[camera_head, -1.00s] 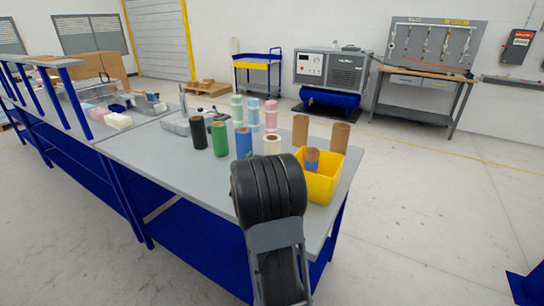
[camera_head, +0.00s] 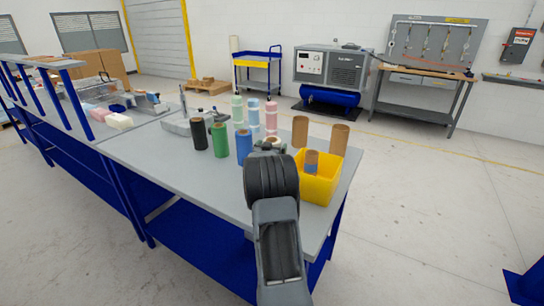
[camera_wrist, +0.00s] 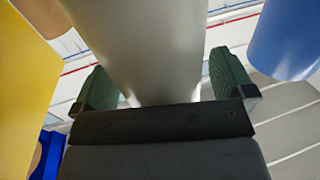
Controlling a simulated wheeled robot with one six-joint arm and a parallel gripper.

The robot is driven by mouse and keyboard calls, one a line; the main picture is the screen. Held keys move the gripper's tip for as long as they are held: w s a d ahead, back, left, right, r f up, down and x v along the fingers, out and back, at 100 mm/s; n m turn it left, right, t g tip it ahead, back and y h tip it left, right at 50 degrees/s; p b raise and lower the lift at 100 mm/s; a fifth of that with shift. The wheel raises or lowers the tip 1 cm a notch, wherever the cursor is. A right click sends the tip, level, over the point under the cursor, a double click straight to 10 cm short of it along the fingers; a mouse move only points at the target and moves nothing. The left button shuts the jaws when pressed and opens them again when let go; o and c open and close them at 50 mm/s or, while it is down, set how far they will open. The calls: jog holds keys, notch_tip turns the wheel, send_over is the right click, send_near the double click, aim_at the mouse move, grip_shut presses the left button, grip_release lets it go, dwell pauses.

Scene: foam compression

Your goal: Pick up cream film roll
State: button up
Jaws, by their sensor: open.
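The cream film roll (camera_head: 274,140) stands upright on the grey table (camera_head: 170,170), mostly hidden behind my arm in the head view; only its top end with a brown core shows. In the wrist view the roll (camera_wrist: 140,45) fills the space between my gripper's two green fingers (camera_wrist: 166,85). The fingers are apart, one on each side of it, with gaps visible beside the roll. My gripper (camera_head: 268,147) is small and partly hidden by my arm in the head view.
A blue roll (camera_head: 244,147) stands close left of the cream roll; green (camera_head: 220,140) and black (camera_head: 199,134) rolls stand further left. A yellow bin (camera_head: 318,188) with a brown-and-blue roll is close right. Pastel rolls and brown cores stand behind.

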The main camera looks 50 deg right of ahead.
jog(key=shift+d, duration=0.1)
jog(key=c, duration=1.1)
